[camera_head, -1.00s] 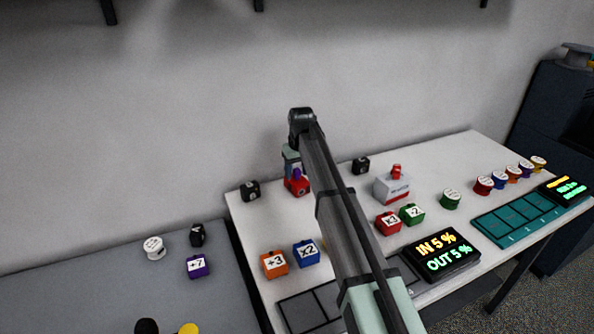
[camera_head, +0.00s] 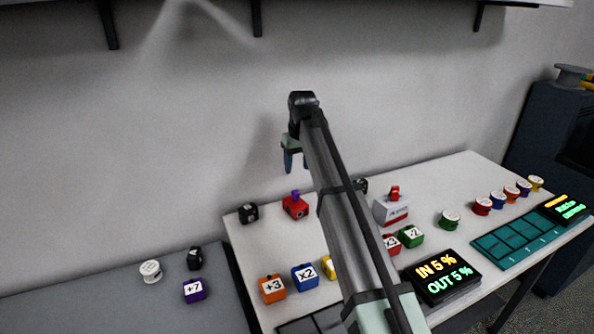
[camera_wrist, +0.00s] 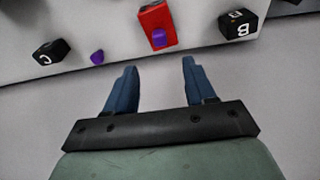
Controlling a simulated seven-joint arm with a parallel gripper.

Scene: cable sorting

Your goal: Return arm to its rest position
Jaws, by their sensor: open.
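My gripper (camera_head: 292,168) hangs from my raised arm, near the wall and above the red block (camera_head: 295,206). The red block stands near the back edge of the white table, with a small purple piece (camera_head: 295,195) on it. In the wrist view my gripper (camera_wrist: 157,70) has its two blue fingers spread with nothing between them. The red block (camera_wrist: 157,14) lies beyond the fingertips, apart from them, with the purple piece (camera_wrist: 159,37) on its near side. My arm crosses the middle of the head view and hides part of the table.
Black blocks (camera_head: 248,213) stand near the table's back edge. Orange (camera_head: 272,290) and blue (camera_head: 305,278) blocks stand in front. A white box with a red top (camera_head: 391,209), a display (camera_head: 443,276) and a teal tray (camera_head: 519,232) are right of my arm. A loose purple piece (camera_wrist: 97,57) lies left.

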